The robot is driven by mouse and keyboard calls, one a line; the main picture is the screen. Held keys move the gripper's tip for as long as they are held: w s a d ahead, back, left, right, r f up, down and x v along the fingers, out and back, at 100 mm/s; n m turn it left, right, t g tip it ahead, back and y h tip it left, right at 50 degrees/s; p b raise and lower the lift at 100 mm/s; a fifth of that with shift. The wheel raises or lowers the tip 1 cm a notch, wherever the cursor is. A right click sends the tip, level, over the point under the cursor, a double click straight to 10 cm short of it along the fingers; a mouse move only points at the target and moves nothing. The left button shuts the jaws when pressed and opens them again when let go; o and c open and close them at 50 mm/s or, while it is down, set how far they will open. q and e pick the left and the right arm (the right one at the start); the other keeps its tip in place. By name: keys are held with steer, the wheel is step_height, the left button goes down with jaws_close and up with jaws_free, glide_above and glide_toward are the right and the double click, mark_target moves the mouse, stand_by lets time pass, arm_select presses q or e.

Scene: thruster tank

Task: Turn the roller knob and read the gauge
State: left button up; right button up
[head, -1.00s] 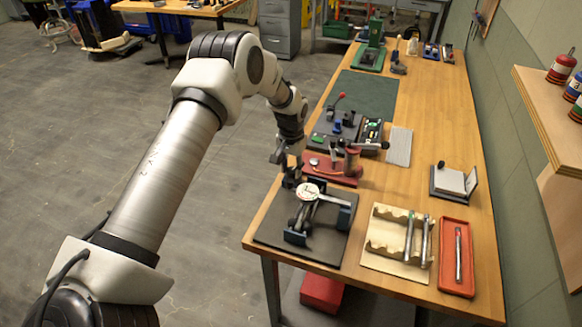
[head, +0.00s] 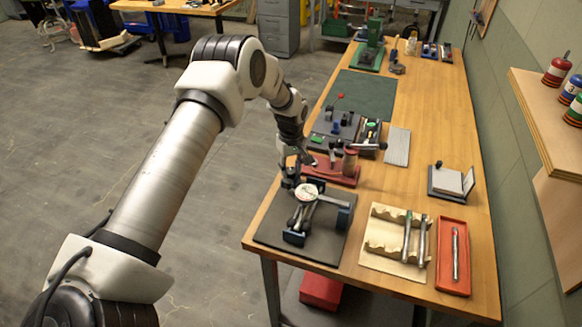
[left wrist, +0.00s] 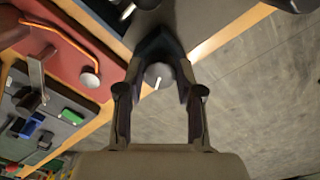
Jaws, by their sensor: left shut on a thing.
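The gauge (head: 307,191) has a round white dial and sits on a fixture with dark blue supports (head: 295,237) and a metal roller, on a dark mat (head: 272,228) at the bench's near left corner. The dial is too small to read. My left gripper (head: 290,181) is at the fixture's far left end, beside the gauge. In the left wrist view my left gripper (left wrist: 159,82) is shut on the roller knob (left wrist: 155,70), a dark round cap with a white mark, between its fingertips. My right gripper is not in view.
Behind the gripper is a red fixture (head: 345,178), then a grey board (head: 325,138) with small parts. To the right are a wooden rack (head: 380,262) with metal rods and a red tray (head: 467,283). Bare bench lies between the rack and the writing-pad stand (head: 440,190).

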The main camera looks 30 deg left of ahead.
arm_select(q)
steer(key=n+p, duration=0.1)
steer(key=n, duration=0.4)
steer(key=shift+f, duration=0.1)
steer(key=shift+f+n, duration=0.1)
steer(key=shift+n, duration=2.1)
steer(key=o, duration=1.1)
steer(key=shift+o, duration=0.2)
steer(key=shift+w, duration=0.1)
steer(key=shift+r, duration=0.2)
